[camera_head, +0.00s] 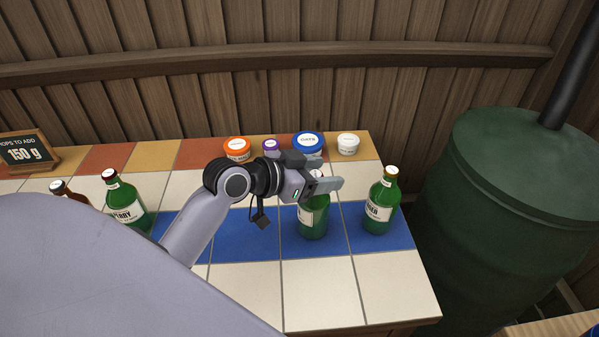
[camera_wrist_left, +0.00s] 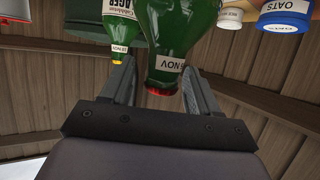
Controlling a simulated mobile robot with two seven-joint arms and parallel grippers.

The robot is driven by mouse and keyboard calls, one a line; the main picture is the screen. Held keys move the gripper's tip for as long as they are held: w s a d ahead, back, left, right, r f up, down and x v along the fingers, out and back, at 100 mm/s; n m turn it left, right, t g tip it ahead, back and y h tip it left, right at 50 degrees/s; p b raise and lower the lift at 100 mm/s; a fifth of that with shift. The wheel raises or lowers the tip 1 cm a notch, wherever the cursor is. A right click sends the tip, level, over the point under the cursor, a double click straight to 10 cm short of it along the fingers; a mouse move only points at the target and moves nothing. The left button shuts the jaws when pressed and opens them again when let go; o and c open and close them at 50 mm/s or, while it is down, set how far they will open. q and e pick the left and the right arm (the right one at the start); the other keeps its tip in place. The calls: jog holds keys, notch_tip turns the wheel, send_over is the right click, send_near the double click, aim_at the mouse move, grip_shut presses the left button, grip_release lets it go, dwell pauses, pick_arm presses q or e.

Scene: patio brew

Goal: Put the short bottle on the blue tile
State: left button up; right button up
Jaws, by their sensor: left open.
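My left gripper (camera_head: 322,177) is open at the top of a green bottle (camera_head: 314,220), whose cap and neck it mostly hides. In the left wrist view, upside down, that bottle's neck (camera_wrist_left: 172,55) with a red cap shows between the open fingers of the gripper (camera_wrist_left: 160,85). The bottle stands upright on the row of blue tiles (camera_head: 237,240). A second green bottle (camera_head: 381,205) stands to its right, also on blue; it shows behind in the left wrist view (camera_wrist_left: 118,28). Which bottle is the short one I cannot tell. My right gripper is out of view.
A green Perry bottle (camera_head: 127,208) and a brown bottle (camera_head: 66,192) stand at the left, partly hidden by my own body. Several lidded tubs, including a blue-lidded one (camera_head: 308,143), line the back edge. A chalkboard (camera_head: 26,152) reads 150 g. White front tiles (camera_head: 320,292) are clear.

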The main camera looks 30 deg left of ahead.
pick_arm(q)
jog(key=v, duration=1.1)
jog(key=shift+s, duration=0.25)
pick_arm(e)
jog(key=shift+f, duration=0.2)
pick_arm(q)
jog(key=shift+r, duration=0.15)
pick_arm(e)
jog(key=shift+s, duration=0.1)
